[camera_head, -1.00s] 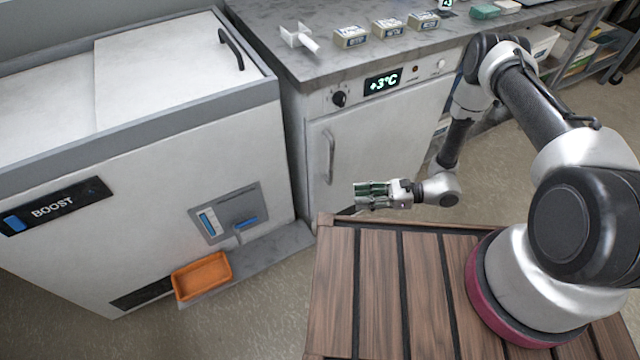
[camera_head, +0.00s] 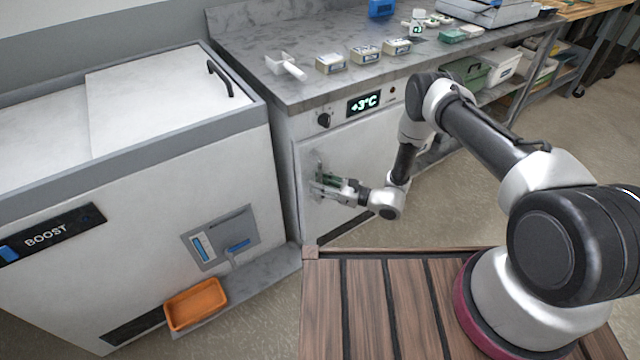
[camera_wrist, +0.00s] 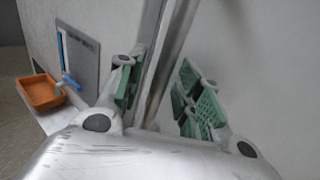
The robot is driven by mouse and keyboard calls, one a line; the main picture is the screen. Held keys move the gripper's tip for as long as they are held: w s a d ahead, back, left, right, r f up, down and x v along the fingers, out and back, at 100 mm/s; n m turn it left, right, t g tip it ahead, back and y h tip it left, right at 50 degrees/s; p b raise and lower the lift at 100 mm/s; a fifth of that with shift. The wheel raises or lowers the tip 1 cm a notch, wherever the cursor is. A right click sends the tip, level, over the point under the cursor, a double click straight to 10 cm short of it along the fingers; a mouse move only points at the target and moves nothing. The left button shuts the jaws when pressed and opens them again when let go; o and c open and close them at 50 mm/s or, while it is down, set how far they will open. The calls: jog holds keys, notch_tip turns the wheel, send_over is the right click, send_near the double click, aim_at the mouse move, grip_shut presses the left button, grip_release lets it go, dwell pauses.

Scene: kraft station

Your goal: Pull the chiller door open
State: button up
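The chiller door (camera_head: 365,150) is a white panel under the worktop, below a +3°C display (camera_head: 363,103). It looks shut against its cabinet. Its upright metal handle (camera_head: 318,163) is near the door's left edge, partly hidden by my gripper. My gripper (camera_head: 322,187) is at the handle, pointing left. In the wrist view the handle (camera_wrist: 170,60) runs between the two green-padded fingers (camera_wrist: 160,95). The fingers are apart, with a gap showing between the right finger and the bar. The left finger is close to the bar; I cannot tell whether it touches.
A white chest labelled BOOST (camera_head: 130,190) stands left of the chiller, with an orange tray (camera_head: 195,303) low at its front. A scoop (camera_head: 286,67) and small boxes (camera_head: 364,54) lie on the worktop. My slatted deck is in front; floor shows to the right.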

jog(key=shift+a, duration=0.1)
grip_shut()
